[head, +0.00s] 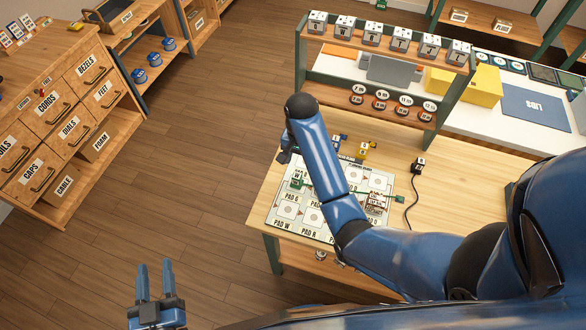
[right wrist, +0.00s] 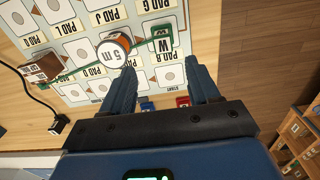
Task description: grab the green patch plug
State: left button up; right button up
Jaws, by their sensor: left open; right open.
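A green patch plug (head: 297,183) lies at the left side of the pad board, by the end of a green cable. In the right wrist view the green plug (right wrist: 162,31) carries a white W tag and lies beyond my fingertips, between their lines. A green cable end (head: 399,199) shows at the board's right side. My right gripper (right wrist: 162,72) is open and empty, apart from the plug; in the head view it is partly hidden by its arm. My left gripper (head: 154,270) is open and empty, over the floor at lower left.
A white and orange 5 m spool (right wrist: 113,50) stands over the cable near my fingers. A brown block (right wrist: 42,68) is on the board (right wrist: 88,20). A black plug (head: 418,164) with cord lies right of the board. A shelf rack (head: 300,65) stands behind.

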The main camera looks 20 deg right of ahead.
aim_at(297, 175)
jog(key=f, duration=0.3)
jog(key=shift+s, duration=0.25)
jog(key=shift+s+f, duration=0.3)
jog(key=shift+f, duration=0.3)
jog(key=shift+w+a+f+p, duration=0.15)
jog(key=shift+w+f+p, duration=0.25)
jog(key=shift+f, duration=0.4)
jog(key=f, duration=0.4)
jog(key=shift+a+p, duration=0.2)
jog(key=shift+p, duration=0.15)
pick_arm(q)
jog(key=shift+s+r, duration=0.25)
jog(key=shift+r, duration=0.65)
pick_arm(e)
jog(key=shift+w+f, duration=0.1)
jog(key=shift+f, duration=0.1)
jog(key=c, duration=1)
jog(key=shift+r, duration=0.2)
